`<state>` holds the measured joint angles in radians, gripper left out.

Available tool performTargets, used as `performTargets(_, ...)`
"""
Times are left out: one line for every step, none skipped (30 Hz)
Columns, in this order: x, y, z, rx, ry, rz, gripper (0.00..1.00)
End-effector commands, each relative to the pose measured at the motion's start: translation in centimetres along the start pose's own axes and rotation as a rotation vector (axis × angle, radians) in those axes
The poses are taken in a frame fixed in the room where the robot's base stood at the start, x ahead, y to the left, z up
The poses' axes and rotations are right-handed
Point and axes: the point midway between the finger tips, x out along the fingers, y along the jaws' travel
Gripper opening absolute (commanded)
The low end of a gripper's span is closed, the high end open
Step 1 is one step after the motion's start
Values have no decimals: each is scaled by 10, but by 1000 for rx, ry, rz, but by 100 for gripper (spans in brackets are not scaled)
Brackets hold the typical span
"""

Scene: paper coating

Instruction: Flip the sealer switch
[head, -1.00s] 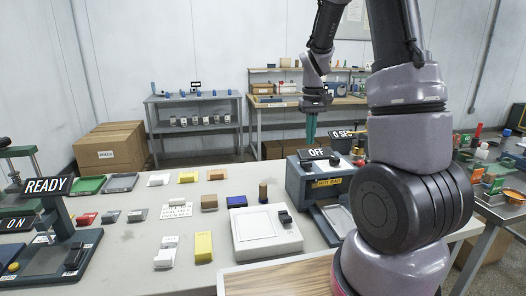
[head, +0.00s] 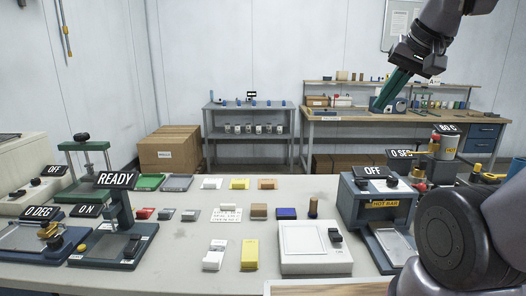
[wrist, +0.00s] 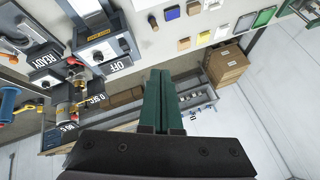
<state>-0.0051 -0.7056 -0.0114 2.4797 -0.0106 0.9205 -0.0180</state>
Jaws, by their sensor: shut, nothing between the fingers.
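The sealer is a grey-blue box marked HOT BAR (head: 378,207) at the right of the table, with an OFF sign (head: 370,172) above it. Small dark knobs (head: 392,182) sit on its top; which one is the switch I cannot tell. My gripper (head: 379,105) has green fingers, shut and empty, raised and tilted above and beyond the sealer, touching nothing. The fingers also show in the wrist view (wrist: 161,73).
A white flat device (head: 305,245) stands left of the sealer. Several small coloured blocks and trays lie across the table. A press with a READY sign (head: 116,180) is at left. Gauges and valves crowd the sealer's right side. Air around my gripper looks clear.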

Motion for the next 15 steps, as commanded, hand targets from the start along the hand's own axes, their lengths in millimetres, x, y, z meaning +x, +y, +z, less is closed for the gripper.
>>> performTargets(-4, 0, 4, 4, 14, -5, 0)
performTargets(-5, -1, 6, 6, 18, -7, 0)
performTargets(-6, -1, 7, 9, 23, -9, 0)
performTargets(-7, -1, 8, 11, 24, -10, 0)
performTargets(-7, -1, 8, 12, 25, -10, 0)
performTargets(-7, -1, 8, 13, 25, -10, 0)
performTargets(-7, -1, 8, 13, 25, -11, 0)
performTargets(-7, -1, 8, 13, 25, -10, 0)
performTargets(-7, -1, 8, 13, 24, -10, 0)
performTargets(-7, -1, 8, 13, 24, -10, 0)
performTargets(-7, -1, 8, 12, 24, -10, 0)
performTargets(-7, -1, 8, 12, 24, -10, 0)
performTargets(-7, -1, 8, 12, 24, -10, 0)
performTargets(-7, -1, 8, 12, 24, -10, 0)
performTargets(-7, -1, 8, 12, 24, -10, 0)
